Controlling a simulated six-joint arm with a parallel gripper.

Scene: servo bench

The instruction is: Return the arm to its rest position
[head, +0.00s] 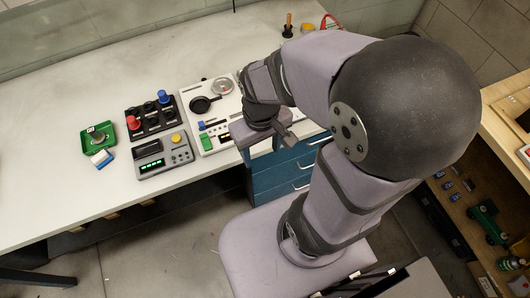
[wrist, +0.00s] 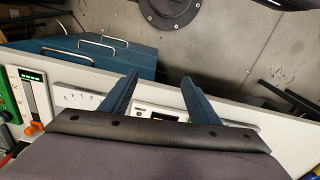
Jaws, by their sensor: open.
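My gripper (head: 262,152) is at the front edge of the bench, in front of the white panel and over the blue drawer cabinet. In the wrist view its two dark blue fingers (wrist: 160,77) stand well apart with nothing between them. My arm is bent, reaching from its base over to the bench edge. The fingers are partly hidden by my wrist in the head view.
A blue drawer cabinet (head: 268,183) stands below. A wooden shelf (head: 497,115) is at right.

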